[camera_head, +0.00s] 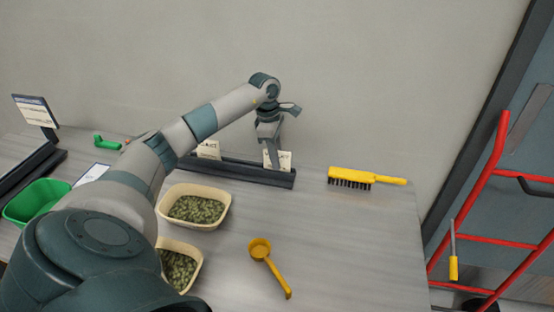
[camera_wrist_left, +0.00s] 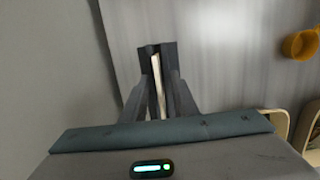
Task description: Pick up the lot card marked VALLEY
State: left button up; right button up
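Two cream lot cards stand in a dark slotted rack (camera_head: 240,171) at the back of the table. The left card (camera_head: 209,150) shows partly past my left arm. The right card (camera_head: 284,161) is partly covered by my left gripper (camera_head: 272,153). The lettering on both is too small to read surely, so I cannot tell which is marked VALLEY. In the left wrist view the fingers (camera_wrist_left: 160,88) stand on either side of a card (camera_wrist_left: 158,80), seen edge-on; whether they grip it is unclear. The card's lower end is at the rack (camera_wrist_left: 157,47). My right gripper is not in view.
Two cream tubs (camera_head: 224,193) of green pellets, partly behind my arm, and a yellow scoop (camera_head: 266,258) lie in front. A yellow brush (camera_head: 352,178) lies right of the rack. A green bin (camera_head: 38,200) and sign (camera_head: 35,109) stand left. The table's right front is clear.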

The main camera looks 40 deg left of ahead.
pick_arm(q)
jog(key=shift+f, duration=0.15)
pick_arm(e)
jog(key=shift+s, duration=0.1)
pick_arm(q)
grip_shut()
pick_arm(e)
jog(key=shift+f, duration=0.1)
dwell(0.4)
